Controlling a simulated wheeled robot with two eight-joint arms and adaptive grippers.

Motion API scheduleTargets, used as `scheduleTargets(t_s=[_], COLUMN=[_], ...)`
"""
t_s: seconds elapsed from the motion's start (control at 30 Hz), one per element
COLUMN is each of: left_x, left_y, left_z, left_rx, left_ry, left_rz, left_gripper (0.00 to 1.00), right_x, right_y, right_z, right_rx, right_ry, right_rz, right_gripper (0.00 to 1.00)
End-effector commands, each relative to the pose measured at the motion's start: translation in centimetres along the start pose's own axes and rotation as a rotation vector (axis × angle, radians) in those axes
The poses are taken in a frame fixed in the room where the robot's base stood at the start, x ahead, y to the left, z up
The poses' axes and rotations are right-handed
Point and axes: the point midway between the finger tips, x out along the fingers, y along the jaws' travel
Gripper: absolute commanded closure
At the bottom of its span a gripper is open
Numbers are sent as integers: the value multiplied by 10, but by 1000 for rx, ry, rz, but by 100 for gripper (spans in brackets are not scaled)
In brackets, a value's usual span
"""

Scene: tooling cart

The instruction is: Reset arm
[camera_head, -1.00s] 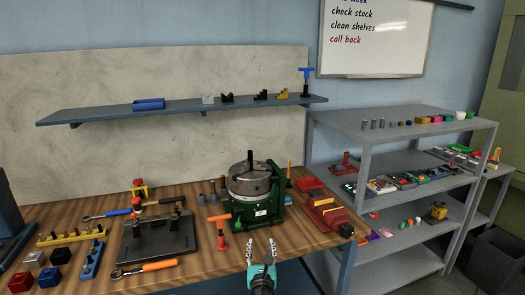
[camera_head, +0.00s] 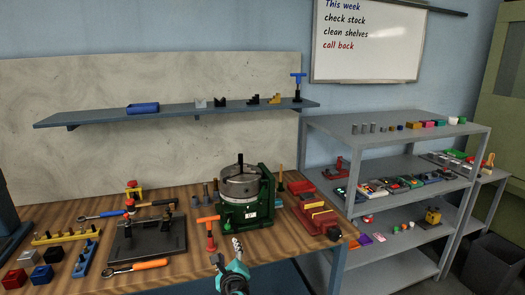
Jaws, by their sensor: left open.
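My left gripper (camera_head: 228,252) is at the bottom middle of the head view, at the front edge of the wooden bench (camera_head: 185,272). Its teal body shows below pale fingers, which are open with nothing seen between them. It is just in front of the green rotary chuck fixture (camera_head: 250,212) and close to the orange T-handle tool (camera_head: 210,232). It appears apart from both, though the depth is hard to judge. My right gripper does not show.
A dark fixture plate (camera_head: 150,240) and an orange-handled wrench (camera_head: 137,266) lie to the left. A red vise (camera_head: 316,216) stands right of the chuck. A blue wall shelf (camera_head: 180,112) hangs above, and a grey shelf rack (camera_head: 400,145) stands at the right.

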Motion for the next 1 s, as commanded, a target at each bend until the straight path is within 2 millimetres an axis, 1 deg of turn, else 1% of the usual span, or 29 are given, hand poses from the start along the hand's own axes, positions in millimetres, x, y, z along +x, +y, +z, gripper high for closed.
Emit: scheduleTargets(t_s=[0.03, 0.07, 0.1, 0.17, 0.2, 0.27, 0.33, 0.37, 0.4, 0.47, 0.5, 0.6, 0.7, 0.8, 0.83, 0.9, 1.0], left_x=[-10, -16, -26, -44, -58, -79, -106, -118, -134, -160, -177, -215, -244, -263, -266, -272, -274], left_y=[11, 19, 30, 49, 62, 81, 102, 110, 121, 137, 145, 162, 172, 177, 177, 178, 178], left_z=[14, 21, 31, 44, 50, 57, 61, 61, 60, 56, 51, 37, 23, 12, 10, 7, 5], left_rx=[-105, -179, -288, -469, -593, -778, -991, -1081, -1202, -1381, -1495, -1753, -1950, -2078, -2102, -2141, -2158], left_ry=[8, 13, 19, 25, 28, 27, 20, 16, 8, -7, -18, -51, -82, -106, -109, -117, -121], left_rz=[41, 69, 111, 180, 229, 303, 390, 429, 479, 558, 610, 735, 837, 908, 922, 945, 955], left_gripper=[52, 52, 52, 52, 52, 52, 52, 52, 52, 52, 52, 52, 52, 52, 52, 52, 52], right_x=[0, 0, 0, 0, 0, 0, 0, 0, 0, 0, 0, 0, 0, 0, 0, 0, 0], right_y=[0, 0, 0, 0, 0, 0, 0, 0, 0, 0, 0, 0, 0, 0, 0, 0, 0], right_z=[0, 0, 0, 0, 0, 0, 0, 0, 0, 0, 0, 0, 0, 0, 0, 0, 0], right_rx=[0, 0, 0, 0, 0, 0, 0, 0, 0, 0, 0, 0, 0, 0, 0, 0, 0], right_ry=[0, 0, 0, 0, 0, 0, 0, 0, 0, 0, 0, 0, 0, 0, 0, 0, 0], right_rz=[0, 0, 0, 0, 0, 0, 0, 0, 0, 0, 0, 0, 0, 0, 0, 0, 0], right_gripper=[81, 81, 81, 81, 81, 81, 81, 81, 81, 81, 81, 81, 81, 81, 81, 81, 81])
